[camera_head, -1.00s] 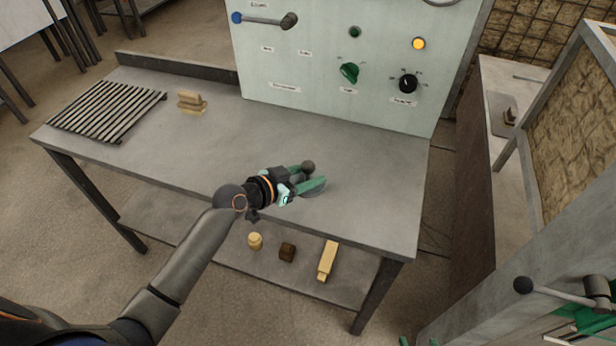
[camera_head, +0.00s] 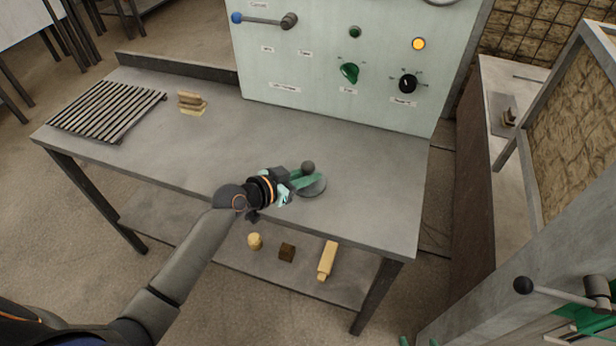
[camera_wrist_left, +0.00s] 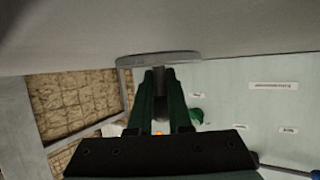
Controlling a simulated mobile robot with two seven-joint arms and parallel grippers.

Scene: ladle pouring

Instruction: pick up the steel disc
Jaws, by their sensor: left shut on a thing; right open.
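The steel disc (camera_head: 315,188) is a flat grey round plate with a dark ball knob (camera_head: 308,167) on top. It is near the front right of the grey workbench. My left gripper (camera_head: 303,180) reaches in from the left, its green fingers closed on the disc's handle. In the left wrist view the fingers (camera_wrist_left: 160,98) are on both sides of a dark stem, and the disc's edge (camera_wrist_left: 158,59) shows beyond them at the bench surface. I see no clear gap between disc and bench.
The workbench (camera_head: 220,150) is clear around the disc. A slatted rack (camera_head: 107,110) and small wooden pieces (camera_head: 191,103) are at its left. A control panel (camera_head: 330,60) stands behind. Several blocks, including a long one (camera_head: 327,261), lie on the lower shelf.

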